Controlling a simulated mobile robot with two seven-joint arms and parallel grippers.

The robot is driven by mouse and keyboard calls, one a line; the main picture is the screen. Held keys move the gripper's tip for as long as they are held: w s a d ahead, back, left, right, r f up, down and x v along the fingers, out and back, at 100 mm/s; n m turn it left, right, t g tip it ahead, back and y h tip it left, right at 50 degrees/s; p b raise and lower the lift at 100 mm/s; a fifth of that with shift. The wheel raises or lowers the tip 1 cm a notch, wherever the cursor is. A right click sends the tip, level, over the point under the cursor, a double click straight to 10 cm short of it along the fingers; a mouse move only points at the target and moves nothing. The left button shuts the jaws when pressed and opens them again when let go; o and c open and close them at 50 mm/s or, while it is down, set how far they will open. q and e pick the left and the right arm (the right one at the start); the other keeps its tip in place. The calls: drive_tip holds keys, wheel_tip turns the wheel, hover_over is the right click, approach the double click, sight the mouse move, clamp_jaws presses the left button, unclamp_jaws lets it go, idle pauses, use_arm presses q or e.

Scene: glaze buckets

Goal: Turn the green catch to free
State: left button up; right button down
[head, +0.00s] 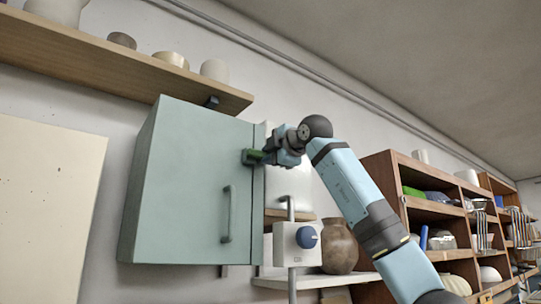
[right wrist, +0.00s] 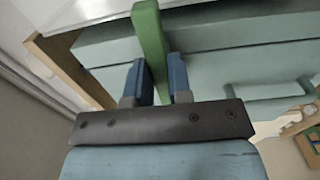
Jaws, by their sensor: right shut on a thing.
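The green catch (head: 254,156) sits at the upper right edge of the closed door of a pale green wall cabinet (head: 185,190). In the right wrist view the catch (right wrist: 149,45) is a long green bar that runs down between the fingers. My right gripper (head: 270,155) is at the catch, and in its wrist view the two blue fingers (right wrist: 156,80) are shut on the bar. My left gripper is not in view.
A vertical handle (head: 227,214) stands out from the door below the catch. A white box with a blue knob (head: 306,237) is right of the cabinet. A wooden shelf (head: 120,68) with pots runs above. Shelving (head: 432,207) stands at the right.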

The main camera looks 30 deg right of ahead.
drive_tip(key=shift+n, duration=0.3)
drive_tip(key=shift+f+n+p, duration=0.1)
drive_tip(key=shift+n+p, duration=1.75)
drive_tip(key=shift+n, duration=6.75)
drive_tip(key=shift+a, duration=0.1)
drive_tip(key=c, duration=1)
unclamp_jaws()
drive_tip(key=shift+c, duration=0.2)
